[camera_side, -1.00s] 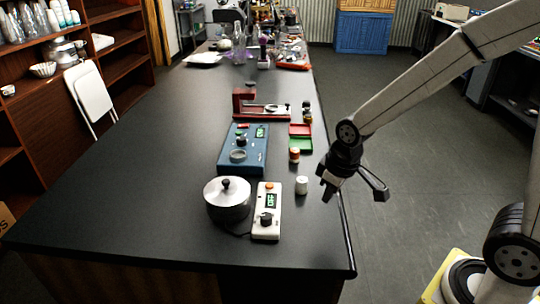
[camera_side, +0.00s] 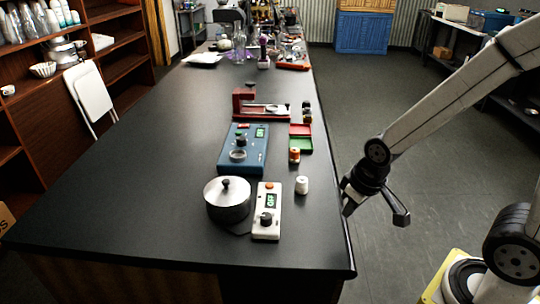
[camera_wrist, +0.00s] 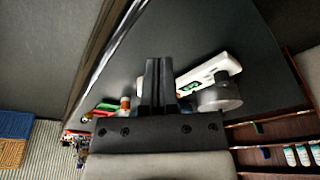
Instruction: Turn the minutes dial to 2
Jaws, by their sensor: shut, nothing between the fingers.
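A white timer box (camera_side: 267,222) lies on the black table with an orange button (camera_side: 269,186), a small green display (camera_side: 271,201) and a black dial (camera_side: 266,219). The display seems to read OFF, but it is small. The dial's pointer is too small to read. In the wrist view the white box (camera_wrist: 205,77) and its dark dial (camera_wrist: 222,77) lie right of my fingers. My gripper (camera_side: 348,208) is shut and empty, beside the table's right edge, right of the timer and apart from it. Its closed fingers show in the wrist view (camera_wrist: 158,65).
A silver lidded pot (camera_side: 227,205) stands just left of the timer. A white cap-like piece (camera_side: 302,185) stands right of it. A blue box (camera_side: 243,150) with knobs and green and red trays (camera_side: 300,144) lie behind. The table's left side is clear.

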